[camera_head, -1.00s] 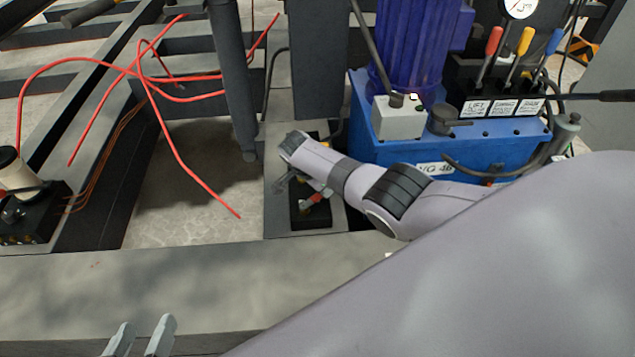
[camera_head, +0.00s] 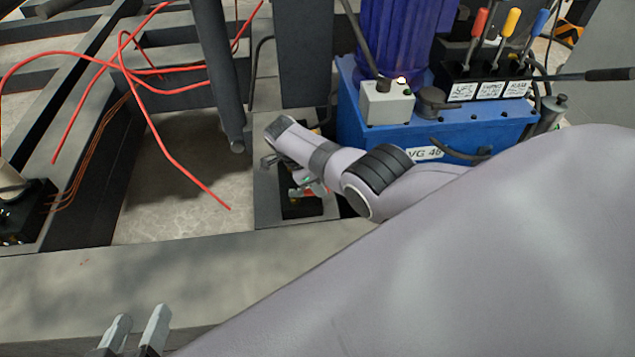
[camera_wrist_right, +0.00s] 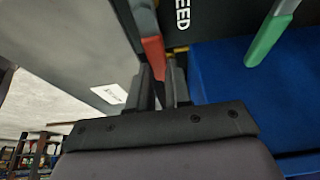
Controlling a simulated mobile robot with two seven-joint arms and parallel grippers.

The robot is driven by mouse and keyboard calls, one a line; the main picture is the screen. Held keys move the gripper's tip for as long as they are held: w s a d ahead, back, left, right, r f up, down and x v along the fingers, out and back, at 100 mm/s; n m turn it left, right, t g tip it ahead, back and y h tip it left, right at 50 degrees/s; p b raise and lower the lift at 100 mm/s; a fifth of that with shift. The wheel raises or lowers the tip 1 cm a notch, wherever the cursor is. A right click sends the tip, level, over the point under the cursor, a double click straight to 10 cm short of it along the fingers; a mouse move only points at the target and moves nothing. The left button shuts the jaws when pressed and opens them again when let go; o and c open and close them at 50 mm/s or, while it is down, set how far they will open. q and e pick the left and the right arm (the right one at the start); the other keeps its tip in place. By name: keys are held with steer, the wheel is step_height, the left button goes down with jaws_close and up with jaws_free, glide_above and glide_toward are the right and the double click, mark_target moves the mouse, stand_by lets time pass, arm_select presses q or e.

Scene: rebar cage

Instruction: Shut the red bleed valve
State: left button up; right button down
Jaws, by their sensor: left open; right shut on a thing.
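The red bleed valve shows as a red lever handle (camera_wrist_right: 153,52) in the right wrist view, beside a black block with a white label ending in "EED" (camera_wrist_right: 182,14). My right gripper (camera_wrist_right: 163,85) is shut on this red handle, which runs up and away from between the fingers. In the head view my right wrist hangs over the black valve block (camera_head: 300,208) and hides most of the valve and the fingers. My left gripper (camera_head: 136,328) is open and empty at the bottom left of the head view, in front of the grey beam.
A green-handled lever (camera_wrist_right: 268,40) is close to the right of the red one. A blue pump unit (camera_head: 430,138) with coloured levers stands behind my right wrist. Loose red hoses (camera_head: 165,145) lie at the left. A grey beam (camera_head: 150,280) crosses in front.

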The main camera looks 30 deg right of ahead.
mark_target(308, 192)
arm_select(q)
steer(key=shift+r, duration=0.1)
arm_select(e)
steer(key=shift+s+d, duration=0.1)
steer(key=c, duration=1)
jaws_free()
steer(key=shift+c, duration=0.2)
steer(key=p+v, duration=0.3)
steer(key=v, duration=0.3)
steer(key=shift+r, duration=0.2)
steer(key=shift+a+r+p, duration=0.25)
steer(key=shift+r+p, duration=0.05)
steer(key=shift+r, duration=0.1)
arm_select(q)
steer(key=a, duration=0.1)
steer(key=y, duration=0.1)
steer(key=s+a, duration=0.1)
steer(key=shift+a+r+m+y, duration=0.3)
steer(key=shift+a+m, duration=0.05)
steer(key=shift+m, duration=0.05)
